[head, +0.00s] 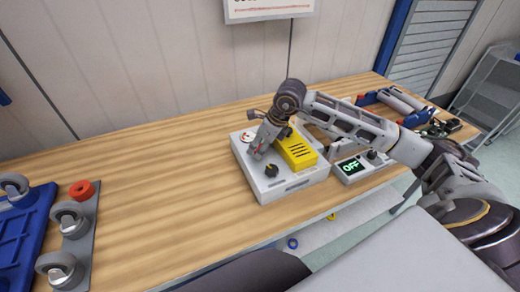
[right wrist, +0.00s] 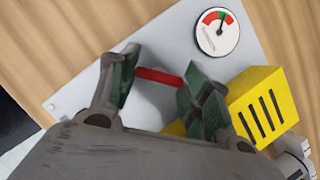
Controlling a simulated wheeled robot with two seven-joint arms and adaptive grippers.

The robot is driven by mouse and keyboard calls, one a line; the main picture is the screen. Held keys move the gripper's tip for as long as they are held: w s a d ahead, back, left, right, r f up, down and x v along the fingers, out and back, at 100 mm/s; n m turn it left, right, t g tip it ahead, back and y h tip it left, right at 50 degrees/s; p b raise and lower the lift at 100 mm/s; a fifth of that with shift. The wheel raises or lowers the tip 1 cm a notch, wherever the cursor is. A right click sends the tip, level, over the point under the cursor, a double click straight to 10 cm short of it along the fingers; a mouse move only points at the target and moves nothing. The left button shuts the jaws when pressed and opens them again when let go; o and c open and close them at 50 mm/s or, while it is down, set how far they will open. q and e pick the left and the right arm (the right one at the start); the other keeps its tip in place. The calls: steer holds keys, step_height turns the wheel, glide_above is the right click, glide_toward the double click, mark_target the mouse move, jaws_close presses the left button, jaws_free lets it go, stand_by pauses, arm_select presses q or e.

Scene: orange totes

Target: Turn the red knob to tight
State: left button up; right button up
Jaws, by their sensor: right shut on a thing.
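The red knob (right wrist: 158,76) shows in the right wrist view as a thin red bar on a pale grey control box (right wrist: 165,38). My right gripper (right wrist: 155,85) has its green-padded fingers on either side of the knob and is shut on it. In the head view the right gripper (head: 258,152) reaches down onto the control box (head: 275,186), and the knob is mostly hidden by the fingers. A round gauge (right wrist: 217,31) with red and green sectors sits on the box, its needle near the green sector. My left gripper is not in view.
A yellow slotted block (head: 298,151) and a black knob (head: 271,170) are on the same box. Casters on a grey plate (head: 85,235) and a blue tray (head: 20,230) are at left. The wooden table (head: 160,190) between is clear.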

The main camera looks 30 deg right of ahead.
steer(key=shift+m+b, duration=0.6)
steer(key=shift+m, duration=0.2)
steer(key=m+t+h+b, duration=0.1)
steer(key=m+h+b, duration=0.1)
steer(key=m+b, duration=0.1)
steer(key=shift+a+m, duration=0.15)
steer(key=shift+m, duration=0.35)
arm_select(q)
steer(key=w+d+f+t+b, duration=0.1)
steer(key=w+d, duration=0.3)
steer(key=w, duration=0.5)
arm_select(e)
steer(key=shift+r+m+h, duration=0.1)
steer(key=shift+m+h, duration=0.4)
steer(key=shift+m, duration=0.7)
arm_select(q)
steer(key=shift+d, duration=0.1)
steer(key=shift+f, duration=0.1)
arm_select(e)
steer(key=o, duration=1)
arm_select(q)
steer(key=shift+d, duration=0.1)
arm_select(e)
steer(key=shift+s, duration=0.1)
steer(key=shift+v, duration=5.95)
